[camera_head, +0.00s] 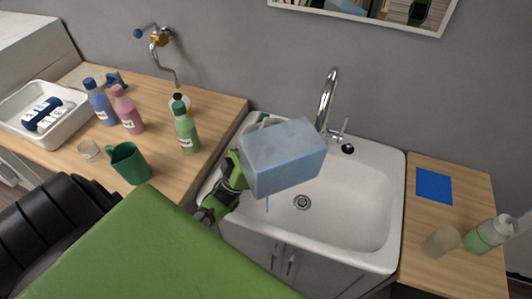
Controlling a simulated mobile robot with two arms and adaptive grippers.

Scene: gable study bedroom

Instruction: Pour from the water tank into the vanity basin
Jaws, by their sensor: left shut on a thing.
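The water tank (284,158), a pale blue translucent box, is held tilted in the air above the left part of the vanity basin (355,205). My left gripper (238,170) is shut on the tank's left side; the tank partly hides its fingers. My right gripper is not in view.
A tall chrome faucet (327,100) stands behind the tank, close to its right. The left counter holds a green mug (130,164), a green bottle (187,132), other bottles and a white tray (68,125). The right counter holds a blue sheet (434,186), cup (440,241) and soap bottle (488,236).

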